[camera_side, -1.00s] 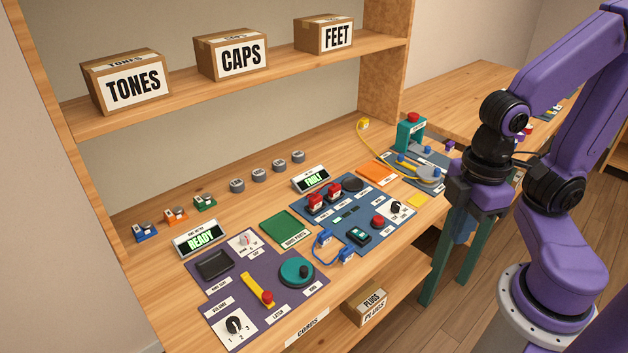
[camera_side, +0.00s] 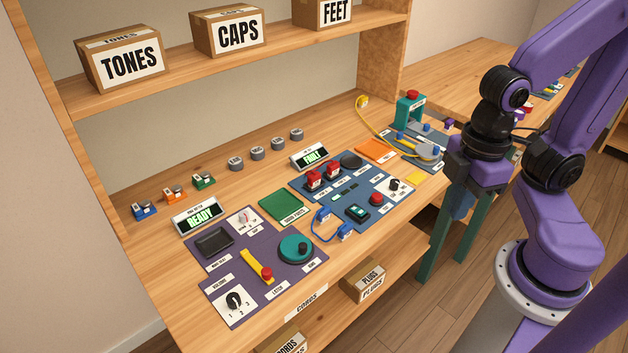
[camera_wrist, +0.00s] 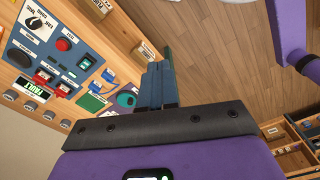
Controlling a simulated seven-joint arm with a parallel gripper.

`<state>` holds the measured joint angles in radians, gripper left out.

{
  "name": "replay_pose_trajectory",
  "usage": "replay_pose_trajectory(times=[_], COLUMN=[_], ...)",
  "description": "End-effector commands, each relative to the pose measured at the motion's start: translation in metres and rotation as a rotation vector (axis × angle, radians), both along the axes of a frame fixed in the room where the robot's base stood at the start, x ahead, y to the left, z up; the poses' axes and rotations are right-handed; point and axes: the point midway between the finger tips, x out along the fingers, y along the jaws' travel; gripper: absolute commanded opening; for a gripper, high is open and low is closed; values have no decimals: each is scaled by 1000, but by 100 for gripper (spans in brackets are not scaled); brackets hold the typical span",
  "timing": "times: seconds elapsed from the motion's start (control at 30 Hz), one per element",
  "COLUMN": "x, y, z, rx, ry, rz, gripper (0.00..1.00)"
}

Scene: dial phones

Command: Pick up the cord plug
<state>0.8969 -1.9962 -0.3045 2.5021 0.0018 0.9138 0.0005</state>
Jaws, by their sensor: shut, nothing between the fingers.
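A blue cord with two blue-and-white plugs lies at the front edge of the blue panel; one plug (camera_side: 322,215) is beside the green pad and the other plug (camera_side: 345,231) is nearer the bench edge. They also show in the wrist view as a blue plug (camera_wrist: 108,75). A yellow cord runs at the back right, with a yellow end (camera_side: 362,102) on the bench. I cannot tell which plug the task means. My gripper (camera_side: 461,206) hangs in front of the bench's right part, pointing down, away from both cords. Its blue fingers (camera_wrist: 155,75) are together and empty.
The purple panel (camera_side: 213,262) has a dial, lever and knobs. The blue panel (camera_side: 300,190) has red switches and buttons. A teal stand with a red button (camera_side: 410,110) is at the right. An open box marked PLUGS (camera_side: 366,280) sits on the lower shelf. Bare wood borders the panels.

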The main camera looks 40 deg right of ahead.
Motion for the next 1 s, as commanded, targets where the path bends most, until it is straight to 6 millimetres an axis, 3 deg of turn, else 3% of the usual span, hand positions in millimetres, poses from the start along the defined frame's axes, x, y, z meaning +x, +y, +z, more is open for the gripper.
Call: replay_pose_trajectory(times=[0.4,0.47,0.63,1.0], x=[0,0,0,4], y=[0,0,0,-5], z=[0,0,0,-3], rx=[0,0,0,-36], ry=[0,0,0,-10], rz=[0,0,0,8], gripper=[0,16,70,70])
